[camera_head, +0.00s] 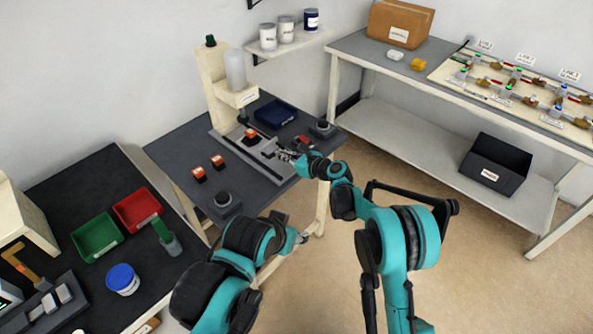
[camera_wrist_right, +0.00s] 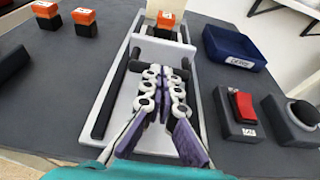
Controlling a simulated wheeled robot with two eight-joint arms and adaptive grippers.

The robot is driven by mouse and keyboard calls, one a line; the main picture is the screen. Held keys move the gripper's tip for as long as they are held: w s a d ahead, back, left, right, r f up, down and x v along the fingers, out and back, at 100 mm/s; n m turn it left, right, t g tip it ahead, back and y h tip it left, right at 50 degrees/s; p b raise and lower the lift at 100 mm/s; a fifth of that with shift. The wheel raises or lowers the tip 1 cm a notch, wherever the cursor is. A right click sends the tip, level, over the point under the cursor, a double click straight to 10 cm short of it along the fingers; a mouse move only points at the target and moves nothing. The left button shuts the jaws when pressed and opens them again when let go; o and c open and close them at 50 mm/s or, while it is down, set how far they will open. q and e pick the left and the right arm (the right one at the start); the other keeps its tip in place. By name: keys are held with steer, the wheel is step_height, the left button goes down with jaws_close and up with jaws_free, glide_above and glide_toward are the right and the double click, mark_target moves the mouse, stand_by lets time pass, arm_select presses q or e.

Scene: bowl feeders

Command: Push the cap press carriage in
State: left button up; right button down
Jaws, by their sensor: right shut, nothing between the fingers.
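The cap press (camera_head: 228,85) stands at the back of the dark middle table, with a cream column and a clear cylinder. Its carriage sits on a pale grey slide base (camera_head: 262,147) in front of it. An orange-topped piece (camera_head: 250,136) stands at the carriage's far end and shows in the right wrist view (camera_wrist_right: 166,20). A dark handle bar (camera_wrist_right: 158,70) crosses the carriage's near side. My right gripper (camera_head: 284,155) is shut and empty over the slide base, its fingertips (camera_wrist_right: 164,72) at the bar; contact is unclear. My left gripper (camera_head: 303,238) is low beyond the table's front edge, its jaws unclear.
Two orange-topped pieces (camera_head: 208,168) and a black button box (camera_head: 223,200) stand left of the slide. A blue tray (camera_head: 276,114), a red switch box (camera_wrist_right: 240,112) and another button box (camera_head: 322,128) are on the right. A side table (camera_head: 95,175) holds coloured bins.

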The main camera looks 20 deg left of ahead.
steer(key=shift+w+a, duration=0.25)
steer(key=shift+a, duration=0.45)
steer(key=shift+w+a, duration=0.25)
steer(key=shift+a, duration=0.4)
steer(key=v, duration=1.2)
steer(key=shift+d+f, duration=0.2)
steer(key=shift+d, duration=0.05)
steer(key=shift+s, duration=0.15)
steer(key=s+d+r+n+t+h, duration=0.1)
steer(key=s+d+r+n+h, duration=0.3)
steer(key=d, duration=0.7)
steer(key=s+d+r+n+t+h, duration=0.1)
steer(key=s+d+r+n+h, duration=0.1)
steer(key=s+d+r+n, duration=0.65)
steer(key=s+d+f+n+h, duration=0.3)
steer(key=s+d, duration=0.5)
steer(key=d, duration=0.4)
steer(key=s+d+f+n+h, duration=0.3)
steer(key=s+d+n, duration=0.3)
steer(key=d, duration=0.6)
steer(key=shift+s+h, duration=0.9)
steer(key=shift+s, duration=0.25)
